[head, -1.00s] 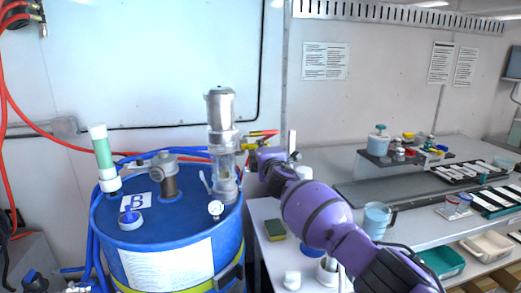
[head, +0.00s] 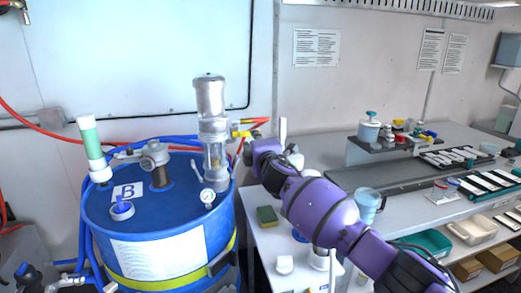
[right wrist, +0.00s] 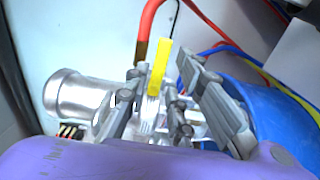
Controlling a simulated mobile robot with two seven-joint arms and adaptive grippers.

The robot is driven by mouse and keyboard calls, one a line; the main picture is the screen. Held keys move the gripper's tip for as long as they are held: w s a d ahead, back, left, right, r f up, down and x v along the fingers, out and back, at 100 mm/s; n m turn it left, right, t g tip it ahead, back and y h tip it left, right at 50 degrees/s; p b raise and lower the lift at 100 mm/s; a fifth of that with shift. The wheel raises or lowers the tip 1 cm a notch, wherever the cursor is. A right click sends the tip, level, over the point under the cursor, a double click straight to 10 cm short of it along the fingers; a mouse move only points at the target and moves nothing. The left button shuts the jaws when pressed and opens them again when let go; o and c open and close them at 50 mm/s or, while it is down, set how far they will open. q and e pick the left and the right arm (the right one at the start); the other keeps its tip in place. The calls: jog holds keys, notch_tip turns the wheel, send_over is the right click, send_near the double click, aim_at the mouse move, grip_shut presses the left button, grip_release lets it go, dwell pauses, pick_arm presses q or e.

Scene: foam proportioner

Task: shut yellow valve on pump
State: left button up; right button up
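The pump (head: 212,125) is a clear and silver cylinder standing upright on the blue drum (head: 160,225). Its yellow valve handle (head: 240,134) sticks out on the right side, beside a red hose. In the right wrist view the yellow handle (right wrist: 160,68) stands between the two grey fingers of my right gripper (right wrist: 164,85). The fingers are spread, with gaps beside the handle; whether either touches it is unclear. In the head view my right gripper (head: 265,148) is just right of the pump, its fingers partly hidden.
A pressure gauge (head: 207,196) sits low on the pump. A green-and-white cylinder (head: 92,148) and a grey fitting (head: 155,160) stand on the drum. A white bench with a green sponge (head: 267,216) lies below my right arm. Blue and red hoses run behind the pump.

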jog(key=v, duration=0.8)
jog(key=shift+w+a+r, duration=0.1)
